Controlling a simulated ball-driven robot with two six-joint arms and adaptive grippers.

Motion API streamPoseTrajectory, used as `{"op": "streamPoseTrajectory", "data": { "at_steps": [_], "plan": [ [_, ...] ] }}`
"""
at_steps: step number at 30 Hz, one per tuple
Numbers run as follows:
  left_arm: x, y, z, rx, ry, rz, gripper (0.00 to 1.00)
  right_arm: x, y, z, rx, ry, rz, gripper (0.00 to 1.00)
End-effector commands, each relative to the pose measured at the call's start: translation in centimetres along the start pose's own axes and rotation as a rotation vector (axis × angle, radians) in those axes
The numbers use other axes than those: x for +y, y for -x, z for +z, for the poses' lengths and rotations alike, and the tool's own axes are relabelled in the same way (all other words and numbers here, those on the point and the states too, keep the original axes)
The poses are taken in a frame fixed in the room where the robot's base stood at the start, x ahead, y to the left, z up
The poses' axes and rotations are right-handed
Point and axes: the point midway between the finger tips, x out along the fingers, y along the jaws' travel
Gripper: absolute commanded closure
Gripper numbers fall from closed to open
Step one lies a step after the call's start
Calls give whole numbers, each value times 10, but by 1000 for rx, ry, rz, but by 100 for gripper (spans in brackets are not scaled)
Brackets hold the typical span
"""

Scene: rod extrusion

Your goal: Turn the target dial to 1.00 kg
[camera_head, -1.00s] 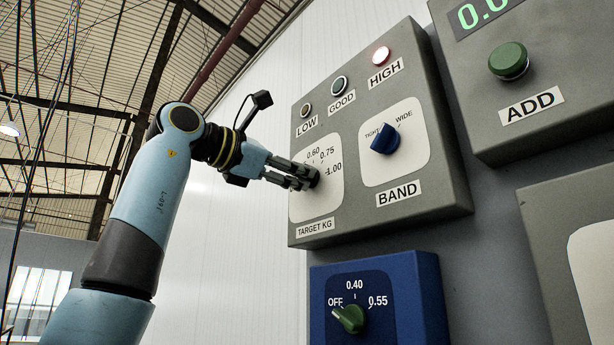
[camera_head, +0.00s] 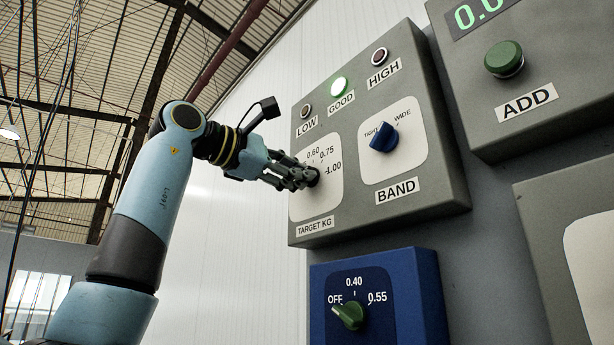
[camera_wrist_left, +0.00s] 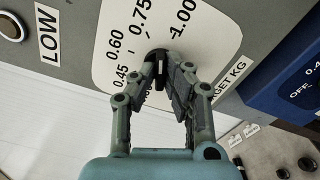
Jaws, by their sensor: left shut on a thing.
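The target dial (camera_wrist_left: 157,57) is a small black knob on a white scale plate (camera_head: 322,205) labelled TARGET KG. It is mostly hidden by my fingers. In the wrist view the marks 0.45, 0.60, 0.75 and 1.00 show around it. My left gripper (camera_head: 308,178) is shut on the dial, with one finger on each side of it in the wrist view (camera_wrist_left: 161,78). I cannot tell which mark the dial points to. The GOOD lamp (camera_head: 339,84) glows green. The LOW lamp (camera_head: 305,110) and HIGH lamp (camera_head: 379,56) are unlit. My right gripper is not in view.
A blue BAND knob (camera_head: 383,137) sits right of the dial on the same grey box. Below is a blue box (camera_head: 414,290) with a green knob (camera_head: 349,315). A green ADD button (camera_head: 504,59) is at upper right. Left of the panel is free air.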

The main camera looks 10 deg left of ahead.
Motion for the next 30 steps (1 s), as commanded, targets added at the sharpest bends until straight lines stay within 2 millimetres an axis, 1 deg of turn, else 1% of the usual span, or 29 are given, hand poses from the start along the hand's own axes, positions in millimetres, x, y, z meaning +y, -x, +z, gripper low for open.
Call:
{"op": "streamPoseTrajectory", "data": {
  "at_steps": [3, 9, 15, 23, 26, 27, 30],
  "plan": [
    [1, 0, 0, 0, -53, 3, 100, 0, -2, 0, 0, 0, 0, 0],
    [1, 0, 0, 0, -58, 3, 100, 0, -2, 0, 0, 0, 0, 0],
    [0, 0, 0, 0, -217, 3, 100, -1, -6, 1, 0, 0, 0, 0],
    [1, 0, 0, 0, -236, 3, 100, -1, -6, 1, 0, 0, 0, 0],
    [0, 0, 0, 0, -328, 3, 100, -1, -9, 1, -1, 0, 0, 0],
    [1, 0, 0, 0, -331, 3, 86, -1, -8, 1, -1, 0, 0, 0],
    [1, 0, 0, 0, -328, 3, 72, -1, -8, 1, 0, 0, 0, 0]
  ]
}}
